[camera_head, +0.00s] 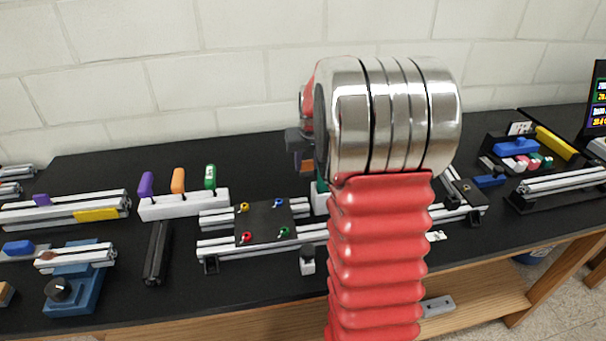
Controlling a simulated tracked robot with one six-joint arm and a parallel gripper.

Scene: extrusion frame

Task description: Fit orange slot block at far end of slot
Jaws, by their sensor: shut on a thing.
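My gripper (300,148) shows only in part, left of my arm's large silver joint, which hides much of it. It is shut on a small orange piece, the orange slot block (308,166), held above the back of the extrusion frame. The block's far side and the fingertips' exact grip are hidden. The silver extrusion frame (222,250) lies on the black bench, with a dark plate (265,222) across its rails. Colored screws stand at the plate's corners. My red arm covers the frame's right middle, and its right end shows beyond. Which slot lies below the block cannot be told.
A white rack (185,205) holds purple, orange and green handles. A black bar (157,253) and a blue fixture (74,290) stand left. A tray with a blue piece (515,147) and another extrusion (562,180) stand right. A white wall closes the back.

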